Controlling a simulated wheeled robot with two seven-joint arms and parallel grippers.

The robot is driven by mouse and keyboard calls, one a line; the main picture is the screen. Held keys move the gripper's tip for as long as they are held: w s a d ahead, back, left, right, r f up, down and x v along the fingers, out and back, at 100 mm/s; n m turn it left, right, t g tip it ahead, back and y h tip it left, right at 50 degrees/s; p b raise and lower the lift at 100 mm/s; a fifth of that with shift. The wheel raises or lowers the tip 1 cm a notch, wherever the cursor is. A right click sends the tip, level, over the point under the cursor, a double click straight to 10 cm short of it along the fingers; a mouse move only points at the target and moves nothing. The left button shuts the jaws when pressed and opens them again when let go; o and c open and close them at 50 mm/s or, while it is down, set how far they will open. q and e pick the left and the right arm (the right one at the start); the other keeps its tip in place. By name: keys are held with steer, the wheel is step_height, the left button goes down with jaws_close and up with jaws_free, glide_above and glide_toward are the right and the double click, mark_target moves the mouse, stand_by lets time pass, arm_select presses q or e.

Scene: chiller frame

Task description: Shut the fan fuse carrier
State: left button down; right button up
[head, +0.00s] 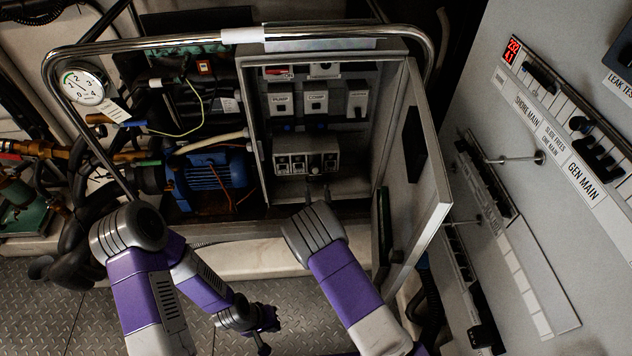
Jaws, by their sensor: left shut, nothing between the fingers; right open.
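An open grey electrical box (257,150) stands in the middle of the head view. Three pale fuse carriers sit in a row in its upper part: a left one (281,103), a middle one (315,103) and a right one (357,104). Their labels are too small to read surely, so I cannot tell which is the fan carrier. The right one looks tilted compared with the other two. My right gripper (318,188) is open at the box's lower front, below the carriers and apart from them. My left gripper (264,332) is shut and empty, low over the floor.
The box's door (425,170) is swung open on the right. A row of terminals or switches (306,163) sits low in the box. A chrome rail (150,43) arches over the frame. A blue motor (208,172) is left of the box; a labelled switch panel (560,120) is far right.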

mark_target(316, 177)
steer(key=shift+w+b, duration=0.45)
steer(key=shift+w, duration=1.65)
steer(key=c, duration=0.7)
steer(key=shift+c, duration=0.2)
